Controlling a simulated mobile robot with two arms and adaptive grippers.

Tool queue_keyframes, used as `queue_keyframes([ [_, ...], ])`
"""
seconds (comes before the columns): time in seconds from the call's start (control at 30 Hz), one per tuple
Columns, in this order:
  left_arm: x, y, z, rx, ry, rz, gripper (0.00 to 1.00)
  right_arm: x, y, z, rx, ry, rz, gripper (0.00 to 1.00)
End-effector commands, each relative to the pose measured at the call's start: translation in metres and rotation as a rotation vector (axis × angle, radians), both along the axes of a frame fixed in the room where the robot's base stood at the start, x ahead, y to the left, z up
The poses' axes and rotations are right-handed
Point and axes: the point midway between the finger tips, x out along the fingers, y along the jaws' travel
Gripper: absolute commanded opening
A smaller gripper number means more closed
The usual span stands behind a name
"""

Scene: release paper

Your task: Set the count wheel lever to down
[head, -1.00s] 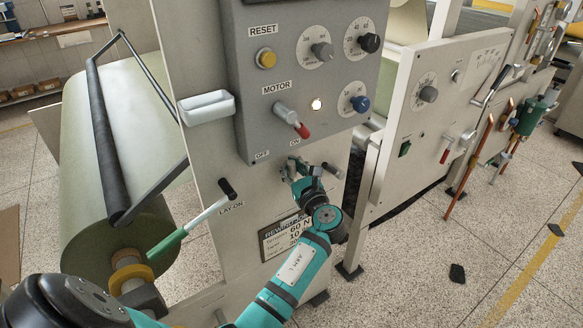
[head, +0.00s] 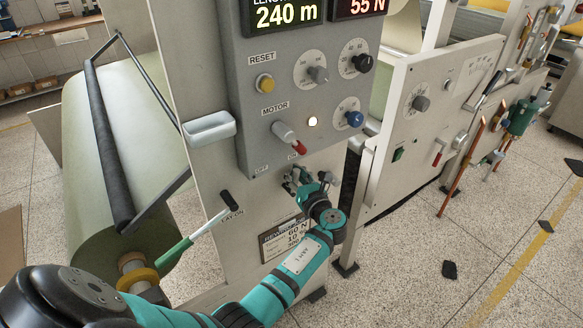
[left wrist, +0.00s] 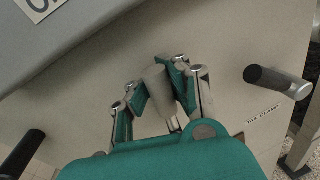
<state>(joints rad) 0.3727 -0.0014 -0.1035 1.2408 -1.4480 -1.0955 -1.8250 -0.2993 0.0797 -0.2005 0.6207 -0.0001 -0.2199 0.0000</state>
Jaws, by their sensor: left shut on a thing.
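My left gripper (head: 297,178) is at the machine's front panel, below the motor switch. In the left wrist view its fingers (left wrist: 153,82) are shut on a short grey cylindrical handle (left wrist: 158,92), which stands out from the panel. No label for this handle is visible, so I cannot read that it is the count wheel lever. Its pivot and lower part are hidden by the fingers and the teal gripper body, and its up or down setting cannot be told. My right gripper is not in view.
The motor switch (head: 289,137) with a red tip is above. A large paper roll (head: 75,150) stands left.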

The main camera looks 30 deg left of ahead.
Motion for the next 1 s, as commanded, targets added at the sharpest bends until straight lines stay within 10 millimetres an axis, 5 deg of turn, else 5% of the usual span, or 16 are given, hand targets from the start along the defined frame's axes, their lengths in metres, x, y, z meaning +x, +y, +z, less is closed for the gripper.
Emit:
queue_keyframes([
  [0.27,-0.002,-0.007,-0.011,-0.004,0.026,-0.007,0.00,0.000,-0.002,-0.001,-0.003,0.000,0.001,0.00],
  [0.57,-0.001,-0.004,-0.007,-0.002,0.017,-0.006,0.43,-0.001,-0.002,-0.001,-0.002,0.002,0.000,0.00],
  [1.0,-0.009,-0.017,-0.004,-0.002,0.010,-0.006,0.44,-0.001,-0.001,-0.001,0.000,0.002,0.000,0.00],
])
